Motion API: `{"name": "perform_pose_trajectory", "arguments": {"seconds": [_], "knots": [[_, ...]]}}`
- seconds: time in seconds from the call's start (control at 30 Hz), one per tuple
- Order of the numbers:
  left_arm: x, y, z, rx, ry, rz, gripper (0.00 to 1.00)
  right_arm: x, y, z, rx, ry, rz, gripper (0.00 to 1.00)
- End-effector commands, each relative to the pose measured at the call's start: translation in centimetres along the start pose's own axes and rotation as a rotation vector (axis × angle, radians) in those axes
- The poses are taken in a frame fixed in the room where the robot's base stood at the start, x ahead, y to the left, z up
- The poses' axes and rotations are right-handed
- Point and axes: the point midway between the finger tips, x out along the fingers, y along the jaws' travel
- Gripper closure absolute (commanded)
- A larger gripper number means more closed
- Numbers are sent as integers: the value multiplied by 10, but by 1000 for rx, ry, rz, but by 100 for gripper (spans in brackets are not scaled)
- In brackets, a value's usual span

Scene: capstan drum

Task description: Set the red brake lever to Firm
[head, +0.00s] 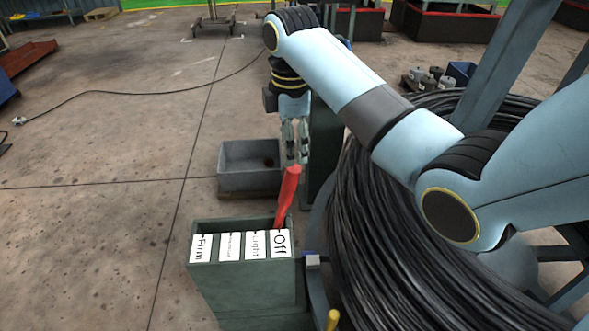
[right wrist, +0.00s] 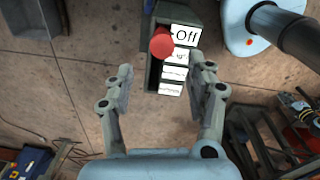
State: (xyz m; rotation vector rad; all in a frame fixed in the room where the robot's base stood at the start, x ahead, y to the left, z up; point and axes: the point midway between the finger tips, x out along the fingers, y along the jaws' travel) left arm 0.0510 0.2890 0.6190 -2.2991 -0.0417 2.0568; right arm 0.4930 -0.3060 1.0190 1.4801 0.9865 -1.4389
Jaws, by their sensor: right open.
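The red brake lever (head: 288,195) rises from the dark green brake box (head: 240,290) beside the Off label (head: 280,244), at the right end of the label row. The Firm label (head: 201,248) is at the left end, with Light and one hard-to-read label between. My right gripper (head: 298,158) is open and empty, just above and beyond the lever's top, apart from it. In the right wrist view the lever's round red end (right wrist: 161,43) shows ahead of the spread fingertips (right wrist: 159,75), partly covering the labels. My left gripper is not in view.
A large drum of black cable (head: 375,240) stands right of the box. A grey bin (head: 248,168) stands on the floor behind it. A yellow-topped post (head: 332,319) is at the front. The floor to the left is mostly clear, with a thin black cable across it.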

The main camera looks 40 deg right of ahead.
Motion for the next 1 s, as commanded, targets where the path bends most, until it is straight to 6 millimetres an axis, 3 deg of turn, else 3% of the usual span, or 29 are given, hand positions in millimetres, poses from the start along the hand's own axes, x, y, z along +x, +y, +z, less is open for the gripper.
{"name": "perform_pose_trajectory", "arguments": {"seconds": [0.3,0.53,0.77,0.97,1.0], "knots": [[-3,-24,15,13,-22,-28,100,56,-2,0,1,-1,-6,45],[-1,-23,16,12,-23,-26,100,93,-1,0,1,-1,-3,45],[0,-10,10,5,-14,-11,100,105,-1,0,0,-1,-1,45],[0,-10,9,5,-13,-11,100,105,-1,0,1,0,0,45],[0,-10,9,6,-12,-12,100,105,-1,0,1,-1,-1,50]]}}
